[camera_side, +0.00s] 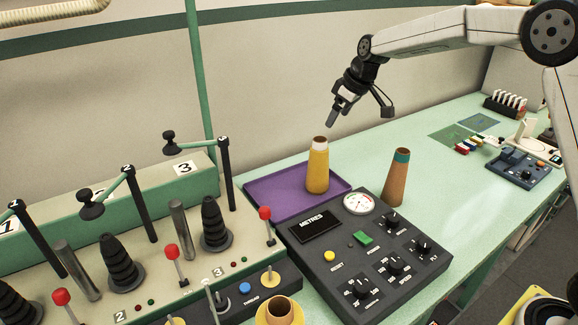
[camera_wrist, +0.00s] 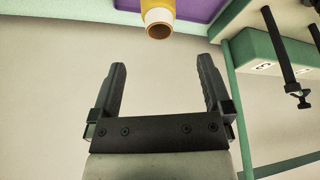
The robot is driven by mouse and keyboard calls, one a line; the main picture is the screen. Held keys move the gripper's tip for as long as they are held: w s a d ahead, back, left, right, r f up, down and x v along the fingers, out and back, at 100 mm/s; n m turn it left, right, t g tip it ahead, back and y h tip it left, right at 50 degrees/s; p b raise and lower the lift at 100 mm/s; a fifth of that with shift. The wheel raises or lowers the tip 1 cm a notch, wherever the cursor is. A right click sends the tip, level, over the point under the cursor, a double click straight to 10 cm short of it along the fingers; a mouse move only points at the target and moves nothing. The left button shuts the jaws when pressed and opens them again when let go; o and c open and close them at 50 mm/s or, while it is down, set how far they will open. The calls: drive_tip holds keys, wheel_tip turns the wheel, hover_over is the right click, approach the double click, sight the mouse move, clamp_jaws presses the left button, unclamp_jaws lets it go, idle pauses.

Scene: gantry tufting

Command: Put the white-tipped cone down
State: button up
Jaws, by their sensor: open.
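The white-tipped cone (camera_side: 318,168) is yellow with a white band at its top. It stands upright on the purple tray (camera_side: 268,204) in the side view. My gripper (camera_side: 331,121) is above the cone, a little up and to the right of it, apart from it. In the wrist view the two fingers of my gripper (camera_wrist: 160,85) are spread with nothing between them. The cone's white tip and open top (camera_wrist: 159,24) show beyond the fingertips, at the top edge.
A brown cone with a teal band (camera_side: 396,178) stands right of the tray. A dark metres panel (camera_side: 350,250) with knobs and a dial lies in front. At left is a green-edged machine with black spindles (camera_side: 214,224) and upright posts.

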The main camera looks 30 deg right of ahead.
drive_tip(key=s+a+f+m, duration=0.1)
drive_tip(key=s+f, duration=0.2)
drive_tip(key=s, duration=0.7)
drive_tip(key=s+a+f+m+g+h, duration=0.1)
drive_tip(key=s+f, duration=0.3)
drive_tip(key=s, duration=0.5)
drive_tip(key=s+a+f+m, duration=0.1)
drive_tip(key=s+f, duration=0.3)
drive_tip(key=s, duration=0.6)
drive_tip(key=shift+s+a+m+g+h, duration=0.25)
drive_tip(key=shift+s+m+g+h, duration=0.05)
drive_tip(key=shift+m, duration=0.3)
